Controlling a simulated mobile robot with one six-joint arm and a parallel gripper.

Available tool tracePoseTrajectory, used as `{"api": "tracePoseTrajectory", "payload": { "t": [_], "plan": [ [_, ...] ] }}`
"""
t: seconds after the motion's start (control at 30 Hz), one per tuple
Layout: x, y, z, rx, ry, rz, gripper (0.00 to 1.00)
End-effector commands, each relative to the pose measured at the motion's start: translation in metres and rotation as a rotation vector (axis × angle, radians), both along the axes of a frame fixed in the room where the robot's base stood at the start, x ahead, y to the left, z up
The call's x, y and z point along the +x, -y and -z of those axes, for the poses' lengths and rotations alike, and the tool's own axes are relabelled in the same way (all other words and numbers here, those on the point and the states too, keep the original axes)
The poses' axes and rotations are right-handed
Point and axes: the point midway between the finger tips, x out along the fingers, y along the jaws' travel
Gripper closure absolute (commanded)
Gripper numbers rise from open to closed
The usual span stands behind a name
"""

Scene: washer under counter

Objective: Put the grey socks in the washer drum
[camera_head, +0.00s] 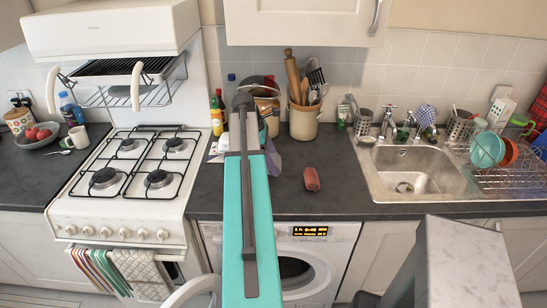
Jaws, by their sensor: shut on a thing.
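My teal arm reaches up the middle of the head view, over the counter. My gripper (267,138) is at its far end, mostly hidden behind the arm link. A grey-lilac cloth bundle (273,160), which looks like the grey socks, shows just right of the arm at the gripper. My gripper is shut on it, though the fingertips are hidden. The white washer (342,250) stands under the counter, below and in front of the gripper. Its drum opening (295,270) is dark and partly covered by my arm. A round white door (190,292) appears swung open to the left.
A dark red rolled item (312,179) lies on the grey counter (345,195), right of the socks. A utensil crock (303,121) and bottles (217,113) stand behind. The hob (130,170) is left; the sink (420,170) is right. The counter before the sink is clear.

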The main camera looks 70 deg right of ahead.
Motion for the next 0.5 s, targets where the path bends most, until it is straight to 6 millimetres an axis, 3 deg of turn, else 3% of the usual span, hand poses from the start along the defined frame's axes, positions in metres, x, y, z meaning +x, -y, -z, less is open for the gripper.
{"api": "tracePoseTrajectory", "payload": {
  "t": [0.5],
  "plan": [
    [0.018,0.05,0.003,0.001,0.0,0.0,0.56]
  ]
}}
